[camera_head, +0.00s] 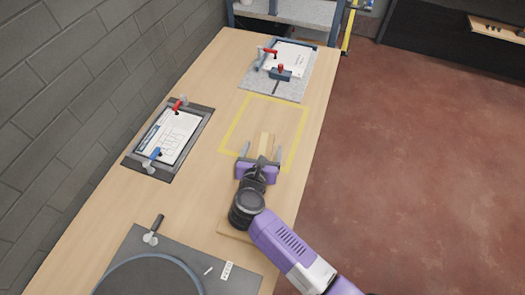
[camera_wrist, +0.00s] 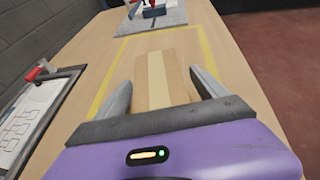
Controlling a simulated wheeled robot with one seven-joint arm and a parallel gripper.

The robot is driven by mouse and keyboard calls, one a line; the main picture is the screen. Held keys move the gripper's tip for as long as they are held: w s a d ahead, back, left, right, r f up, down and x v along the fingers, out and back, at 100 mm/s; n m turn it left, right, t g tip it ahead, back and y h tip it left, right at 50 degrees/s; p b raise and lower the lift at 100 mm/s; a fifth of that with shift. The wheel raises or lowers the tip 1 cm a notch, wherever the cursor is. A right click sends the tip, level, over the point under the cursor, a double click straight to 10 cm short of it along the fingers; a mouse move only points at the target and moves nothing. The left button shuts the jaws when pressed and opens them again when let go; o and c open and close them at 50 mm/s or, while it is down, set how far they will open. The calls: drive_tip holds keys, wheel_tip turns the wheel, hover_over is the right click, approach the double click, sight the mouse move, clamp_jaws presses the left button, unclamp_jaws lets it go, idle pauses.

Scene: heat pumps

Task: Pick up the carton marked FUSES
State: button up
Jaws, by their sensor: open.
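A small tan carton with a paler strip along its top (camera_head: 264,141) lies on the wooden table, at the near side of a yellow outlined square (camera_head: 276,101). It also shows in the wrist view (camera_wrist: 153,92), straight ahead. No FUSES marking can be read on it. My gripper (camera_head: 262,152) is open, with one finger on each side of the carton. In the wrist view, my gripper's fingers (camera_wrist: 160,82) flank it with gaps visible. The carton's near end is hidden behind the gripper body.
A dark frame with a clamped sheet (camera_head: 165,137) lies at the left by the block wall. A grey board with clamps and paper (camera_head: 278,85) lies at the far end. A grey mat with a round dark disc (camera_head: 150,278) is at the near end. Most of the yellow square is clear.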

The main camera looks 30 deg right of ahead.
drive_tip(key=shift+c, duration=0.4)
drive_tip(key=c, duration=1.6)
drive_tip(key=shift+r, duration=0.1)
